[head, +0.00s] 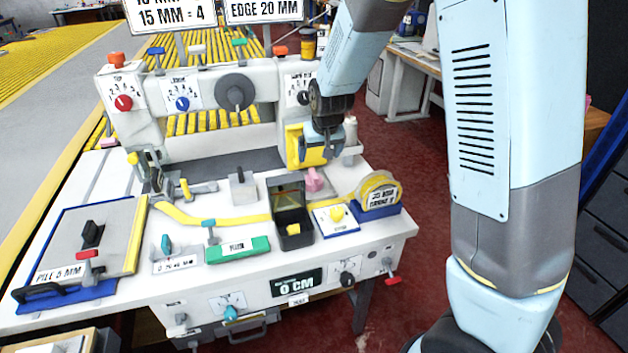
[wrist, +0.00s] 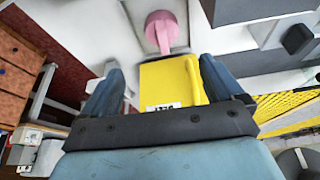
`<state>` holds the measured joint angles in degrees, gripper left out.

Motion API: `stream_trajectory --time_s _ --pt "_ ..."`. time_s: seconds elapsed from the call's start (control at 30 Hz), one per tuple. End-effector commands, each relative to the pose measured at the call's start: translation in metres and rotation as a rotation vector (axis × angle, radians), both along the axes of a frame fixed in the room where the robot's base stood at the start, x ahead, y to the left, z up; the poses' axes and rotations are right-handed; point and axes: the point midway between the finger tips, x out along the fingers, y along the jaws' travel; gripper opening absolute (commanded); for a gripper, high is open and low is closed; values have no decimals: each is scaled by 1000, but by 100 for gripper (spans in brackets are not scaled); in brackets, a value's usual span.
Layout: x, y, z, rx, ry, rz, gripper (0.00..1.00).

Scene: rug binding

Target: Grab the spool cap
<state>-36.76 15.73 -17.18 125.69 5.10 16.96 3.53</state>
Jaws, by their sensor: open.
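No part carries a readable spool cap label, so I cannot tell for sure which one it is. A pink round-headed piece (head: 314,181) stands on the white table below the machine's right end. A pink piece with a round head and stem also shows in the wrist view (wrist: 161,31), beyond my fingers. My gripper (head: 322,150) points down in front of a yellow part (head: 294,146) at the machine's right end. In the wrist view my gripper (wrist: 158,85) is open, with its fingers on either side of a yellow labelled part (wrist: 168,82). Contact with it is unclear.
A pale spool (head: 350,130) stands right of my gripper. A yellow tape roll (head: 379,190) in a blue holder, a black bin (head: 290,207) and a white plate with a yellow knob (head: 336,220) sit nearby. The white machine (head: 205,85) stands behind.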

Motion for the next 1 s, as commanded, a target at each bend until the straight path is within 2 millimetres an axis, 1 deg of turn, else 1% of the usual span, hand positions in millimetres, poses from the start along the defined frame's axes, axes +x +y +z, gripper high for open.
stream_trajectory --time_s 0.03,0.1,0.4,0.5,0.73,1.0 --pt "2 0 -8 -3 3 -1 94" --pt "6 0 -18 -2 4 -3 94" --pt "22 5 -55 -1 2 0 94" --pt "25 6 -63 0 1 -1 94" --pt "28 8 -72 0 2 0 94" --pt "41 15 -100 -2 3 0 94"
